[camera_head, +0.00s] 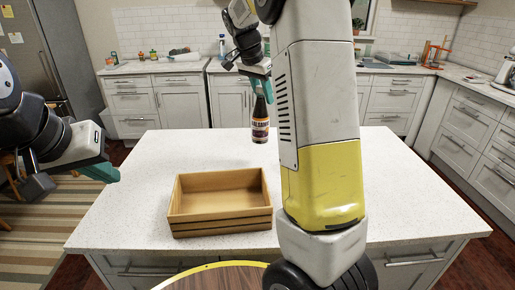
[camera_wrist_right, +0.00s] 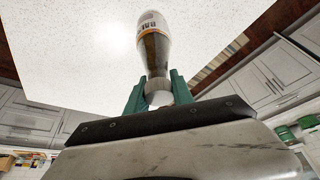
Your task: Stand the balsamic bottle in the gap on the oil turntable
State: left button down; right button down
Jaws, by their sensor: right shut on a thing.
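The balsamic bottle (camera_head: 260,122), dark with a label, hangs upright above the far part of the white island counter, apart from it. My right gripper (camera_head: 259,86) is shut on its neck end; the right wrist view shows the bottle (camera_wrist_right: 154,45) between the green fingers of the gripper (camera_wrist_right: 157,92). My left gripper (camera_head: 106,172) is over the counter's left edge, away from the bottle; its finger opening is not clear. I cannot make out the oil turntable or its gap. My right arm covers part of the counter.
An empty-looking wooden crate (camera_head: 222,222) stands on the island counter (camera_head: 150,160), nearer than the bottle. A round brown surface with a yellow rim (camera_head: 215,279) shows at the bottom edge; what it is stays unclear. The counter right of my arm is clear.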

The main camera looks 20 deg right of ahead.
aim_at(263, 122)
notch_tip(263, 122, down, 10)
jog(key=shift+r, duration=0.2)
dwell(0.3)
jog(key=c, duration=1.1)
grip_release()
jog(key=shift+f, duration=0.1)
